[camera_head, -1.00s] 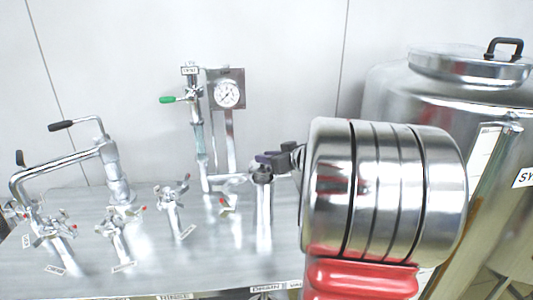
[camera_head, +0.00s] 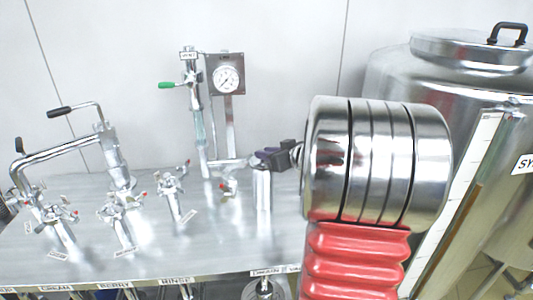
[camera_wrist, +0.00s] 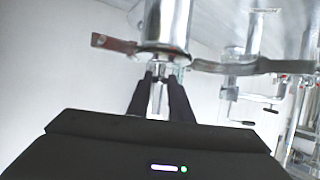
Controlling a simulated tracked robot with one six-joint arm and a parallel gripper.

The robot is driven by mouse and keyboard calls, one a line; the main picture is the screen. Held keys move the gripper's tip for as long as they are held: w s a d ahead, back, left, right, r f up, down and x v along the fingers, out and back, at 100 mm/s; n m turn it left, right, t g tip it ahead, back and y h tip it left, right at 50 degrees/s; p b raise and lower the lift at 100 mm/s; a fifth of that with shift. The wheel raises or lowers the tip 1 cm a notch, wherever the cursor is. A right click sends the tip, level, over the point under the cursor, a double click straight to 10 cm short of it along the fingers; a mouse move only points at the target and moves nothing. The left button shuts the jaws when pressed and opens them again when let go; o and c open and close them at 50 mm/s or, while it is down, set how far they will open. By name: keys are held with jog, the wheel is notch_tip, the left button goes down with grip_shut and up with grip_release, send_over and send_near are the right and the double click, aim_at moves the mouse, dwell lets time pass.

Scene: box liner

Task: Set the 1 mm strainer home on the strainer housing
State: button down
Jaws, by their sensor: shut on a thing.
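My gripper (camera_head: 268,157) is near the middle of the head view, with dark fingers at the top of an upright silver cylinder (camera_head: 262,190), which looks like the strainer housing. In the wrist view my gripper (camera_wrist: 162,82) is shut on a thin silver stem (camera_wrist: 158,68), which I take for the strainer's. The stem meets a round metal rim (camera_wrist: 162,53) on the cylinder (camera_wrist: 168,22). The strainer's body is hidden, and I cannot tell whether it is fully seated. Flat bands (camera_wrist: 112,43) spread out on both sides of the rim.
A gauge (camera_head: 228,78) and a sight-glass pipe with a green lever (camera_head: 172,85) stand behind the cylinder. Valve fittings (camera_head: 172,190) and a bent pipe (camera_head: 65,150) occupy the left of the deck (camera_head: 215,240). A large tank (camera_head: 470,75) stands right.

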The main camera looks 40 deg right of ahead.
jog(key=shift+f, duration=0.15)
dwell(0.5)
jog(key=c, duration=1.5)
grip_release()
jog(key=shift+f, duration=0.15)
jog(key=shift+s, duration=0.1)
jog(key=v, duration=1.3)
jog(key=shift+s, duration=0.35)
